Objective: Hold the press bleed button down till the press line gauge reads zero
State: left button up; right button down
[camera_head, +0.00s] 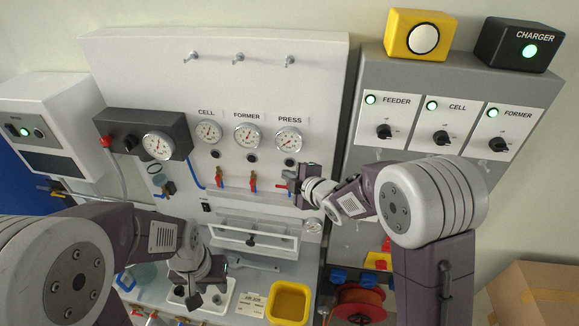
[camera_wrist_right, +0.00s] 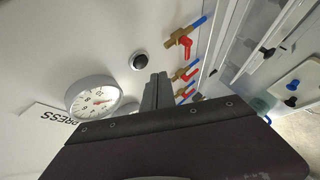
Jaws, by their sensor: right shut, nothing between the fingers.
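The press line gauge (camera_head: 288,139) is the rightmost of three round gauges on the white panel, under the word PRESS. It also shows in the right wrist view (camera_wrist_right: 95,98); I cannot read its needle exactly. The black press bleed button (camera_head: 289,162) sits below it and is bare in the right wrist view (camera_wrist_right: 139,62). My right gripper (camera_head: 292,186) is shut and empty, just below the button in the head view. Its fingertips (camera_wrist_right: 158,76) appear apart from the button. My left gripper (camera_head: 205,297) hangs low over the bench; its jaws are unclear.
Valves with red handles (camera_head: 253,180) line the panel below the gauges, close to my right gripper. A grey switch cabinet (camera_head: 375,80) stands to the right. A yellow bin (camera_head: 289,302) is on the bench beside my left gripper. A grey regulator box (camera_head: 145,135) is at the left.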

jog(key=s, duration=0.1)
jog(key=s+b, duration=0.1)
jog(key=s, duration=0.1)
jog(key=shift+s+a+b, duration=0.3)
jog(key=shift+f, duration=0.1)
jog(key=d+f+m+h+b, duration=0.3)
jog(key=d+f+m+b, duration=0.1)
jog(key=d+f+b, duration=0.55)
jog(key=s+d+f+m+g+h+b, duration=0.3)
jog(key=s+d+f+m+g, duration=0.1)
jog(key=s+d+f+m, duration=0.5)
jog(key=s+f+m+g, duration=0.2)
jog(key=s+m+g, duration=0.1)
jog(key=s, duration=0.4)
jog(key=s+a+f+m+g+p, duration=0.1)
jog(key=s+f+m+g, duration=0.2)
jog(key=s, duration=0.4)
jog(key=shift+f+m, duration=0.25)
jog(key=shift+m, duration=0.45)
